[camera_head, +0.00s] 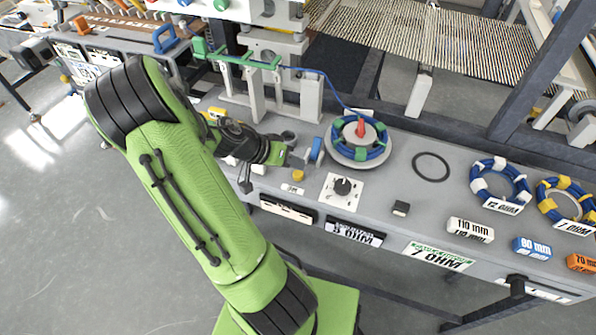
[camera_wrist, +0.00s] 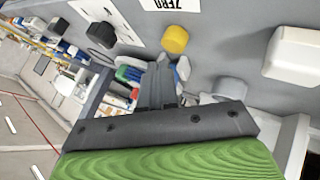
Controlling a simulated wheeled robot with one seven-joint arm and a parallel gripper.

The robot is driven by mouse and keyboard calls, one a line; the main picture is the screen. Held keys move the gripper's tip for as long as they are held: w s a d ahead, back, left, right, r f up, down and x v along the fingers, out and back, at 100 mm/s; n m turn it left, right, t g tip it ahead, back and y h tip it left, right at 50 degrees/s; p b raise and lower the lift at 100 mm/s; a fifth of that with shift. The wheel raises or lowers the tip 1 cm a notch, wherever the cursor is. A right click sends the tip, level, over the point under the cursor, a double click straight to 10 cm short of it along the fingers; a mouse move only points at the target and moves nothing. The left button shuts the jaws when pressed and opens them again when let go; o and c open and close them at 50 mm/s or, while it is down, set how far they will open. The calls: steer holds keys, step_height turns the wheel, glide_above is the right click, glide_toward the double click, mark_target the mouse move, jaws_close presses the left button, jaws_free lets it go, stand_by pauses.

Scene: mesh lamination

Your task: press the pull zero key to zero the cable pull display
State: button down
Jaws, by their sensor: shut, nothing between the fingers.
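The yellow round key (camera_head: 298,175) stands on the grey bench top just behind a small label (camera_head: 291,189). In the wrist view the yellow key (camera_wrist: 174,40) is upright beside a label reading ZERO (camera_wrist: 170,4). My gripper (camera_head: 283,155) is low over the bench, just behind and left of the key. In the wrist view my gripper (camera_wrist: 160,72) is shut and empty, its dark fingers pointing toward the key. The tips look close to the key, but I cannot tell whether they touch it. No cable pull display can be made out.
A black knob on a white plate (camera_head: 342,187) is right of the key. A blue cable coil (camera_head: 360,139) with a red peg sits on a round grey base behind it. Several tied coils and size blocks (camera_head: 470,230) lie farther right. A white block (camera_wrist: 292,54) shows in the wrist view.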

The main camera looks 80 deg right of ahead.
mark_target(294, 174)
step_height(294, 174, up, 5)
steer(key=p, duration=0.3)
steer(key=shift+p, duration=0.3)
steer(key=shift+f, duration=0.1)
stand_by(0.5)
